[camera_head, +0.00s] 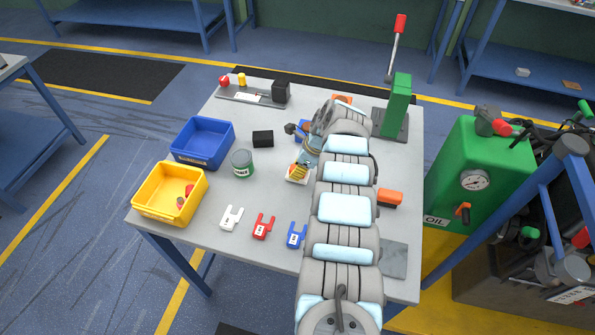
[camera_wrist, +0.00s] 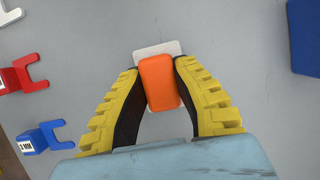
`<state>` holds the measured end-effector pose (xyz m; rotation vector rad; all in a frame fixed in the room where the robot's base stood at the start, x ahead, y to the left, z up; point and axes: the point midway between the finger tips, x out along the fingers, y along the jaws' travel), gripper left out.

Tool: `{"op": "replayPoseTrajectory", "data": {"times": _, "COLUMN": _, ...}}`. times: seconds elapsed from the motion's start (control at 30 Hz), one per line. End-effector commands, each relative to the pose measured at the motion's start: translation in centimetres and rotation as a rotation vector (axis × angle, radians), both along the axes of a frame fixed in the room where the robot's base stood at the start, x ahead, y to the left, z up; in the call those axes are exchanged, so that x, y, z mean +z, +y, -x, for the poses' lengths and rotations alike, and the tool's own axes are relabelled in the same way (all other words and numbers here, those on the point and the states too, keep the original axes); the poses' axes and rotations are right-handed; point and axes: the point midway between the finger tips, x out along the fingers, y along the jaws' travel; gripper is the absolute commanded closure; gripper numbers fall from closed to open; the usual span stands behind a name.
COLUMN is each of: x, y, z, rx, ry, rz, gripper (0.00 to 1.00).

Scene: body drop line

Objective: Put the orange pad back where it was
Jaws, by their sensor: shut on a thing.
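The orange pad (camera_wrist: 160,84) is between the yellow, dark-lined fingers of my gripper (camera_wrist: 157,70) in the wrist view. The fingers are closed on its two sides. A thin white plate (camera_wrist: 158,48) shows beyond and beneath the pad; I cannot tell whether the pad touches it. In the head view my gripper (camera_head: 299,172) is low over the middle of the table, at the white plate (camera_head: 293,180). The pad is mostly hidden there by the fingers and my arm.
On the grey table (camera_head: 215,190) stand a blue bin (camera_head: 203,140), a yellow bin (camera_head: 168,205), a green can (camera_head: 242,163) and a black block (camera_head: 263,138). White (camera_head: 231,217), red (camera_head: 263,226) and blue (camera_head: 297,235) forked pieces lie in front. Another orange block (camera_head: 390,198) is right of my arm.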

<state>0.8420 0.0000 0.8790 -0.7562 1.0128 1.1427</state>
Motion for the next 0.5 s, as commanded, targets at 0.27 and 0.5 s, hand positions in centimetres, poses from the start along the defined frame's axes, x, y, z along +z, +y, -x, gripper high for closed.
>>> {"op": "replayPoseTrajectory", "data": {"times": 0.27, "x": -0.25, "y": 0.01, "z": 0.05, "rx": 0.001, "ry": 0.002, "rz": -0.001, "gripper": 0.60}}
{"op": "replayPoseTrajectory", "data": {"times": 0.5, "x": -0.21, "y": 0.00, "z": 0.03, "rx": 0.000, "ry": 0.001, "rz": 0.000, "gripper": 0.52}}
